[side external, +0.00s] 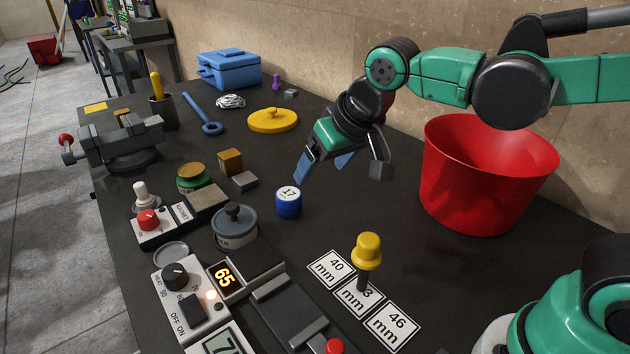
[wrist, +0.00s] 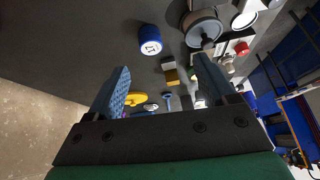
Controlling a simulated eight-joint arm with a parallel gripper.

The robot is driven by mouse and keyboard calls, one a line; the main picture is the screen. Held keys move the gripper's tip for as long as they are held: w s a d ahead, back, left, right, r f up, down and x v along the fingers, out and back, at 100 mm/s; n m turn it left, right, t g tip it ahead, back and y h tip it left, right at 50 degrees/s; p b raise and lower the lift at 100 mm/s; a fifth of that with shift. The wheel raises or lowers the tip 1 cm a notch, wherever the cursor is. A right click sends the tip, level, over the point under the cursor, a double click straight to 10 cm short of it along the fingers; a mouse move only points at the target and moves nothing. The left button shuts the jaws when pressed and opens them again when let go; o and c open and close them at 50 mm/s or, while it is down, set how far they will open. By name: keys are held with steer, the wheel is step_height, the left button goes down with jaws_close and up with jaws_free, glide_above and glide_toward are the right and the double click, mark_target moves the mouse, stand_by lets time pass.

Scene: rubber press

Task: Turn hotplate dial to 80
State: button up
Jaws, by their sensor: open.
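The hotplate (side external: 243,275) stands at the front left of the bench in the side view, a light grey unit with a dark top plate. Its black dial (side external: 175,273) is on the left of the panel, with printed numbers around it; the pointer is too small to read surely. My gripper (side external: 323,168) is open and empty, above the bench and well behind and right of the dial. In the wrist view my gripper (wrist: 163,70) has its blue fingers spread; I cannot make out the dial there.
A grey lidded pot (side external: 235,227) and a blue tin marked 17 (side external: 289,202) stand between gripper and hotplate. A yellow-knobbed post (side external: 367,251) rises among number cards at right. A red bucket (side external: 485,180) stands far right. Bare bench lies under the gripper.

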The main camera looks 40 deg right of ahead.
steer(key=w+a+f+g, duration=0.15)
steer(key=w+a, duration=0.35)
steer(key=a, duration=0.5)
steer(key=m, duration=0.2)
glide_above(173, 271)
steer(key=s+d, duration=0.1)
steer(key=s, duration=0.1)
steer(key=shift+h, duration=0.3)
step_height(173, 271, down, 6)
steer(key=shift+s+r, duration=0.1)
steer(key=shift+s, duration=0.05)
steer(key=shift+a+f, duration=0.6)
steer(key=shift+f, duration=0.05)
steer(key=shift+x, duration=2.55)
jaws_close()
